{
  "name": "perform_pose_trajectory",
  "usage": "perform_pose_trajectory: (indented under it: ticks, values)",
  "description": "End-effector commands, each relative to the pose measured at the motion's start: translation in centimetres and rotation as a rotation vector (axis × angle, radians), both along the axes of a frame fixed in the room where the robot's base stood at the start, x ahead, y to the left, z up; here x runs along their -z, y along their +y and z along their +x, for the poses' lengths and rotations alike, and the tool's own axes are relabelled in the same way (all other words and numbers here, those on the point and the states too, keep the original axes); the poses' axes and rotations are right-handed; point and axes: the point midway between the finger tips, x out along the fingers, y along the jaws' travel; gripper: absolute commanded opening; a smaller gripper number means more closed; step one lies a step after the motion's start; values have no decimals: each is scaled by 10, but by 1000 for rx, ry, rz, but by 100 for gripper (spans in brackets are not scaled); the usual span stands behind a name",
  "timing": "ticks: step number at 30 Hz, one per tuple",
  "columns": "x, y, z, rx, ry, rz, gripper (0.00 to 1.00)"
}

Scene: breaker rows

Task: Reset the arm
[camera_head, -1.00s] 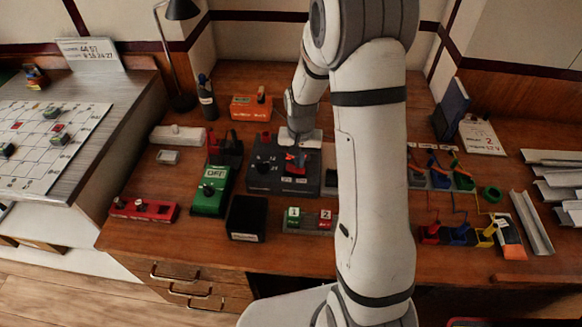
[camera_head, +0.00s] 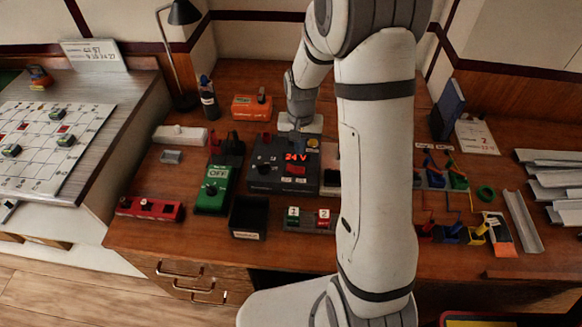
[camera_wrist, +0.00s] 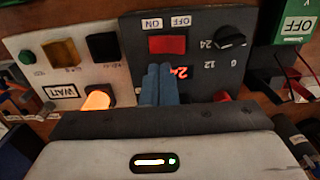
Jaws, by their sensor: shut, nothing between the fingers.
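A dark power supply box (camera_head: 265,172) stands mid-bench with a lit red "24 V" display (camera_head: 295,157). I cannot tell whether the fingers touch the box.
A pale panel (camera_wrist: 60,45) marked WAIT has a glowing orange lamp (camera_wrist: 97,98). A green box marked OFF (camera_head: 213,188), a black bin (camera_head: 248,215) and an orange box (camera_head: 251,107) stand around. My arm hides the bench right of the box.

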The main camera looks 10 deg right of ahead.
Motion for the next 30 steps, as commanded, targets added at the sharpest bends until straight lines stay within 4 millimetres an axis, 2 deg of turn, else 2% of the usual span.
perform_pose_trajectory:
  ticks: [9,11,14,17,21,27,30]
  values:
    - [-1,0,-1,-1,-2,-1,0]
    - [-7,0,-2,-5,-7,0,0]
    - [-27,0,-11,-22,-26,-1,0]
    - [-58,1,-28,-53,-57,-2,0]
    - [-102,2,-60,-106,-104,-7,0]
    - [-149,3,-114,-180,-170,-17,0]
    - [-166,3,-143,-217,-201,-24,0]
